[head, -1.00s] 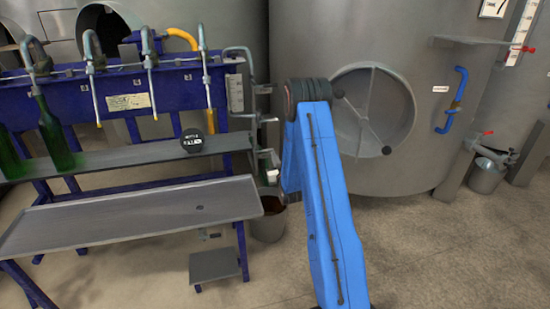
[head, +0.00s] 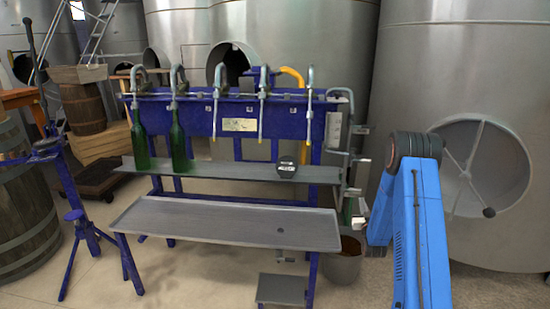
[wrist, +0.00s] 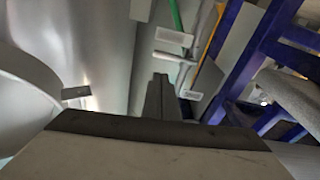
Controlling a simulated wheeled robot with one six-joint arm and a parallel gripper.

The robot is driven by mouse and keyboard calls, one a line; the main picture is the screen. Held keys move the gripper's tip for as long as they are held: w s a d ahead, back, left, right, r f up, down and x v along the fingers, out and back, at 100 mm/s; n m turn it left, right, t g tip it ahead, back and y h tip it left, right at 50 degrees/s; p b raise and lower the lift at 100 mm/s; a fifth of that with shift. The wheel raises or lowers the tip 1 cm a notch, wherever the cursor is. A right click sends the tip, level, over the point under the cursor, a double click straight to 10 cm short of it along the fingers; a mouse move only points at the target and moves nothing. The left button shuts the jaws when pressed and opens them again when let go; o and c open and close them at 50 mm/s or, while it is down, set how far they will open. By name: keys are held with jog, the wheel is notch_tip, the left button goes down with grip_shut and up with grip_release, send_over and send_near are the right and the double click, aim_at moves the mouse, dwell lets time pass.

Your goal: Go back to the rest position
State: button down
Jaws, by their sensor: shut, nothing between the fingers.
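My gripper (wrist: 160,98) shows in the wrist view, with its two dark fingers together and nothing between them. It points past a steel tank wall on the left and the blue filler frame (wrist: 240,55) on the right. In the head view my blue arm stands at the right, in front of the large steel tank (head: 470,70). The gripper itself cannot be made out there.
The blue bottling filler (head: 200,118) stands mid-view, with two green bottles (head: 180,140) under its left spouts and a grey tray (head: 225,222) in front. A bucket (head: 342,262) stands beside its right end. A barrel (head: 25,205) is at left. Floor shows in front.

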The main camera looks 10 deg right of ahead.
jog(key=s+a+r+g+y, duration=0.1)
jog(key=a+r+g, duration=0.1)
jog(key=a+r, duration=0.3)
jog(key=s+a+r+g, duration=0.1)
jog(key=a+r, duration=0.2)
jog(key=r, duration=0.5)
jog(key=s+a+r+g+y, duration=0.1)
jog(key=s+a+r+g, duration=0.1)
jog(key=s+a+r, duration=0.3)
jog(key=s+a+r+g+y, duration=0.1)
jog(key=s+a+r+g, duration=0.15)
jog(key=s, duration=0.45)
jog(key=s+a+g, duration=0.2)
jog(key=s+a, duration=0.2)
jog(key=s, duration=1)
jog(key=s+a+r+n+g+y, duration=0.1)
jog(key=s+a, duration=0.4)
jog(key=s, duration=1)
jog(key=s+a+r+n+g+y, duration=0.1)
jog(key=s+a+g, duration=0.2)
jog(key=s, duration=1.2)
jog(key=shift+a+r+g, duration=0.2)
jog(key=shift+a+g, duration=0.15)
jog(key=shift+a, duration=0.45)
